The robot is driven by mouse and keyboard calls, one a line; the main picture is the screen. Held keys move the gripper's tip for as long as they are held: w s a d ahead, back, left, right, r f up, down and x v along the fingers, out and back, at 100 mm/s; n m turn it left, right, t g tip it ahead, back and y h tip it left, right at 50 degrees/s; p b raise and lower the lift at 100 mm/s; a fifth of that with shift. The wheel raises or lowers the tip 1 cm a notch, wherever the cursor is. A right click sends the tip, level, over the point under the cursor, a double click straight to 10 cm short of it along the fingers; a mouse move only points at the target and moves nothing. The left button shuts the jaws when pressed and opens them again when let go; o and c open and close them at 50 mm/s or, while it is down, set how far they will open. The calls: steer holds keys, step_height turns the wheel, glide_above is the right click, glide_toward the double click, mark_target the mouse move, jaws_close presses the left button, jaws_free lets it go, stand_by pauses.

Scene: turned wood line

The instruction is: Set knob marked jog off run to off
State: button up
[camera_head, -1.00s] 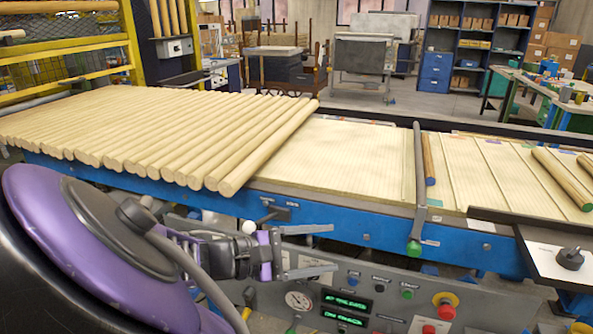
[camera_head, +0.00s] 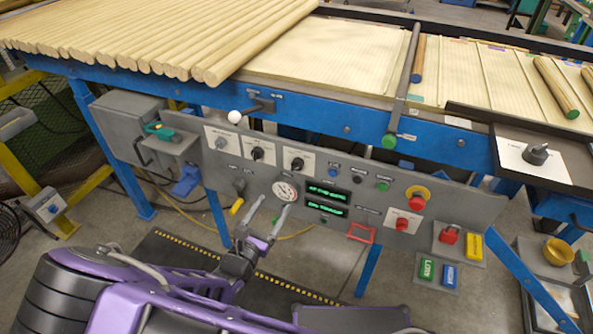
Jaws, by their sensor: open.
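Three rotary knobs on white label plates sit in a row on the grey control panel (camera_head: 345,222): a grey left knob (camera_head: 220,142), a black middle knob (camera_head: 257,153) and a black right knob (camera_head: 297,163). A larger black knob (camera_head: 537,153) is on a white plate at the right, and a red knob (camera_head: 402,224) is on a plate low on the panel. The lettering is too small to tell which is marked jog off run. My gripper (camera_head: 269,208) is open and empty, below the three knobs in the picture, overlapping the panel's lower edge near the gauge.
A round gauge (camera_head: 285,190) and green displays (camera_head: 328,194) are beside my gripper. A white-balled lever (camera_head: 250,115) projects above the knobs. A red emergency button (camera_head: 417,198) is to the right. A yellow-tipped handle (camera_head: 237,204) hangs left of my gripper. Wooden rods (camera_head: 160,40) lie above.

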mark_target(295, 169)
steer(key=b+x, duration=0.1)
steer(key=x, duration=1.4)
steer(key=shift+c, duration=0.3)
jaws_close()
